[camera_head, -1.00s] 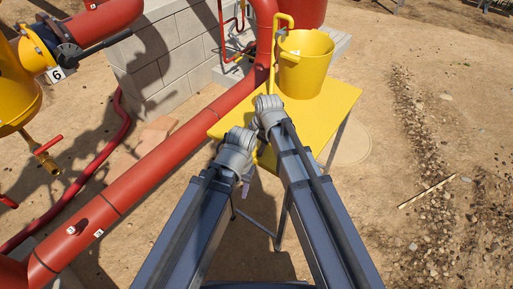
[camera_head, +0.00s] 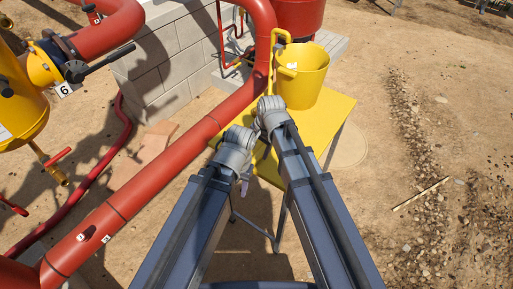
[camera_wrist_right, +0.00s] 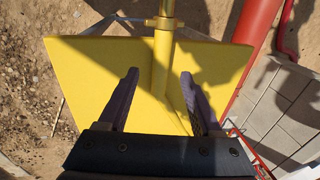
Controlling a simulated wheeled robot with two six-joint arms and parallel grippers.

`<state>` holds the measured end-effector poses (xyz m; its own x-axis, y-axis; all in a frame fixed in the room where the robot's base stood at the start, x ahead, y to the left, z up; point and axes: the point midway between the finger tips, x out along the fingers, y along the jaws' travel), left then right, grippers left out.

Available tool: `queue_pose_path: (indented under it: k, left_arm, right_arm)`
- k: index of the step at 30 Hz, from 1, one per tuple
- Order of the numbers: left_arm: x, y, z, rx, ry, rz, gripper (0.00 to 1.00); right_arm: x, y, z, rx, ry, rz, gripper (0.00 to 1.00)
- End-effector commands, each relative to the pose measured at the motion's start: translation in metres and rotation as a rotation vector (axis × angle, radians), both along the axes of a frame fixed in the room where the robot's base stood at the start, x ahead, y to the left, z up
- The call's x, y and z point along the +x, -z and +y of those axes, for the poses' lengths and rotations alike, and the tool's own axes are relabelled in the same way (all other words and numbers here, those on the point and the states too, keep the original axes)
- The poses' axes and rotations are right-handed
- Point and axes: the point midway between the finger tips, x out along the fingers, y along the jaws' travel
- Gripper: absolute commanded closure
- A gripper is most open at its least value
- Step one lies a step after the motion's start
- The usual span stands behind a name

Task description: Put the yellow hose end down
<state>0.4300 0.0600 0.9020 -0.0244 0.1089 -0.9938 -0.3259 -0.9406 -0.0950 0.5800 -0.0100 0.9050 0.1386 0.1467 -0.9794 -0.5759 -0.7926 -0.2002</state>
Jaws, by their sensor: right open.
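A yellow tube (camera_wrist_right: 163,55) with a metal ring shows in the right wrist view, running down the middle to the space between my right fingers. My right gripper (camera_wrist_right: 160,82) is open, one finger on each side of the tube and apart from it. I cannot tell whether the tube touches the yellow table (camera_wrist_right: 85,70) below. In the head view a bent yellow pipe (camera_head: 273,62) rises beside the yellow bucket (camera_head: 303,83) on the table (camera_head: 338,112). Both wrists hang over the table's near side. My left gripper's fingers are mostly hidden.
A thick red pipe (camera_head: 150,180) runs diagonally left of the table. A grey block wall (camera_head: 170,60) stands behind it. A yellow valve body (camera_head: 25,100) is at the far left. Bare ground (camera_head: 440,120) lies open on the right.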

Motion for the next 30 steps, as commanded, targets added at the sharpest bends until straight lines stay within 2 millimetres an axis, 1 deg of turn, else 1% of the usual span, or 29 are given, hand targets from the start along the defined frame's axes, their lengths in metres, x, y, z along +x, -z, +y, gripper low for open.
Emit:
queue_pose_path:
  k: [1, 7, 12, 17, 20, 24, 27, 30]
  left_arm:
    - [0.000, -0.017, 0.000, 0.000, 0.000, 0.000, 0.50]
    - [0.000, -0.044, 0.000, 0.000, 0.000, 0.000, 0.50]
    - [0.000, -0.053, 0.000, 0.000, 0.000, 0.000, 0.50]
    - [0.000, -0.053, 0.000, 0.000, 0.000, 0.000, 0.50]
    - [0.000, -0.052, 0.000, 0.000, 0.000, 0.000, 0.50]
    - [0.000, -0.052, 0.000, 0.000, 0.000, 0.000, 0.50]
    - [0.000, -0.052, 0.000, 0.000, 0.000, 0.000, 0.50]
    - [0.000, -0.053, 0.000, 0.000, 0.000, 0.000, 0.50]
  right_arm:
    - [-0.002, -0.017, -0.002, 0.000, 0.001, 0.000, 0.34]
    - [-0.006, -0.044, -0.006, 0.001, 0.001, 0.000, 0.34]
    - [-0.007, -0.053, -0.007, 0.001, 0.000, -0.001, 0.34]
    - [-0.010, -0.053, -0.008, -0.005, -0.015, 0.000, 0.34]
    - [-0.033, -0.051, -0.013, -0.051, -0.134, 0.009, 0.34]
    - [-0.084, -0.048, -0.026, -0.159, -0.451, 0.041, 0.34]
    - [-0.115, -0.048, -0.036, -0.222, -0.666, 0.075, 0.34]
    - [-0.137, -0.049, -0.044, -0.265, -0.829, 0.106, 0.34]
